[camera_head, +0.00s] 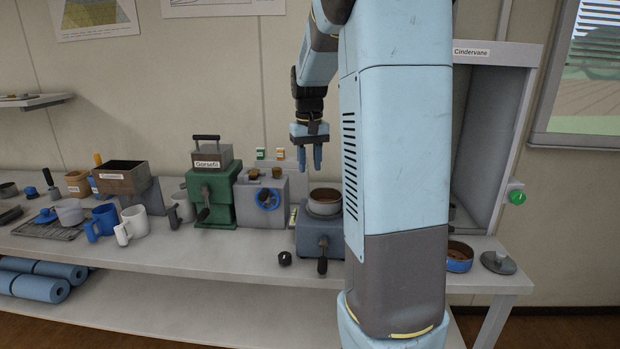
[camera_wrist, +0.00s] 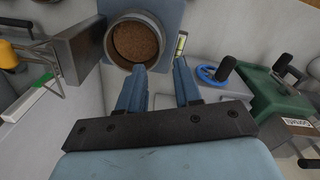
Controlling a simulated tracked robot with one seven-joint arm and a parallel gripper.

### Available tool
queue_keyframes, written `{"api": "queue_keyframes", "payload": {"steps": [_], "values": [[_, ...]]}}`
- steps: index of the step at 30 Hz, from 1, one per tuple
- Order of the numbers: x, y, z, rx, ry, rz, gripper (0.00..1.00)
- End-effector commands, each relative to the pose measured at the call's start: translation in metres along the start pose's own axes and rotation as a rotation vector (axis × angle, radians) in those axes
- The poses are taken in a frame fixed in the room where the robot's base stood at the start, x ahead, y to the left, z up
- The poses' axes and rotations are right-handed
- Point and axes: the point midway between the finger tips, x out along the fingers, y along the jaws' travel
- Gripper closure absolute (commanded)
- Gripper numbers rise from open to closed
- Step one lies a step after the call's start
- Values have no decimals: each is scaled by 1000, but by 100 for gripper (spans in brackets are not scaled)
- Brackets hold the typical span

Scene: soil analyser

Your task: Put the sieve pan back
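A round grey metal pan (camera_head: 325,202) with brown soil inside sits on a blue-grey machine (camera_head: 318,236) with a dark front handle. I take it to be the sieve pan; it carries no readable label. In the wrist view the pan (camera_wrist: 110,48) is just beyond my fingertips, near the left finger. My gripper (camera_head: 311,168) hangs fingers down above the pan, slightly to its left. It also shows in the wrist view (camera_wrist: 160,66), with its two blue fingers apart and nothing between them.
A grey machine with a blue handwheel (camera_head: 268,198) and a green grinder (camera_head: 212,196) stand left. Mugs crowd further left.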

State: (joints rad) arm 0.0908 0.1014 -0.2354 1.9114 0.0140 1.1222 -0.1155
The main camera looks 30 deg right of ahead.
Motion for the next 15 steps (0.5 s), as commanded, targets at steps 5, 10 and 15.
{"api": "queue_keyframes", "payload": {"steps": [5, 10, 15], "values": [[-12, 0, 1, -1, 1, 0, 66], [-26, -10, 20, -15, 34, -10, 66], [-45, -31, 62, -45, 106, -30, 66]]}}
